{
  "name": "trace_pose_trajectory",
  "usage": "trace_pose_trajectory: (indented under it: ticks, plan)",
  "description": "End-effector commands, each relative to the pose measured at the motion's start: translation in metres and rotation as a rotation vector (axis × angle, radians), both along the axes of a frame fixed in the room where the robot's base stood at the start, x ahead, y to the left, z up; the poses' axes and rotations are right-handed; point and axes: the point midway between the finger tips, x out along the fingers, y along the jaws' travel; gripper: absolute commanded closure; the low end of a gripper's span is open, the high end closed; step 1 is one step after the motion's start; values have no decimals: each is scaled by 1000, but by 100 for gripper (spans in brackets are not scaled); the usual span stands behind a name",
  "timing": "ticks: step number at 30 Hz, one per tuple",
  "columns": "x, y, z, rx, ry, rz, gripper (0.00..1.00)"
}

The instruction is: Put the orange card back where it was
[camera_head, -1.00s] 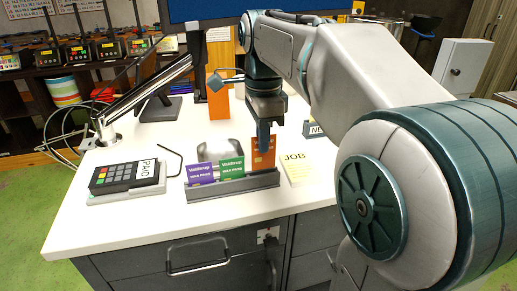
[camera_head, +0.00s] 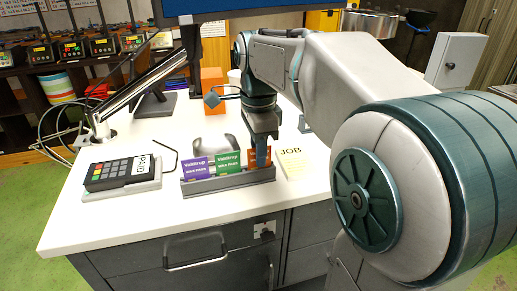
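The orange card (camera_head: 251,161) stands in the right-hand place of the grey card holder (camera_head: 229,182) on the white desk. Its top is about level with the green card (camera_head: 228,163) beside it. A purple card (camera_head: 197,168) stands at the left of the same holder. My gripper (camera_head: 261,156) points down over the orange card, and a finger covers part of its face. It appears shut on the card's upper part; the far finger is hidden. Whether the card's lower edge rests on the holder's bottom cannot be seen.
A card terminal (camera_head: 119,173) marked PAID is at the left. A rounded grey object (camera_head: 214,143) sits behind the cards. An orange block (camera_head: 212,82) stands farther back. The desk's front left is clear.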

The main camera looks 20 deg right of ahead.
Motion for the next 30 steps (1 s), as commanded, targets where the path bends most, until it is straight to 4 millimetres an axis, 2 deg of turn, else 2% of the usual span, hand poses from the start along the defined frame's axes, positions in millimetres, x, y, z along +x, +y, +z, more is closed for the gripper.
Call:
trace_pose_trajectory:
  ticks: [7,15,21,24,30]
  plan:
    - [1,0,14,0,-3,0,76]
    - [1,0,70,0,-3,0,76]
    - [1,0,105,0,-2,0,76]
    - [1,0,115,0,-1,0,76]
    - [0,0,123,0,1,0,76]
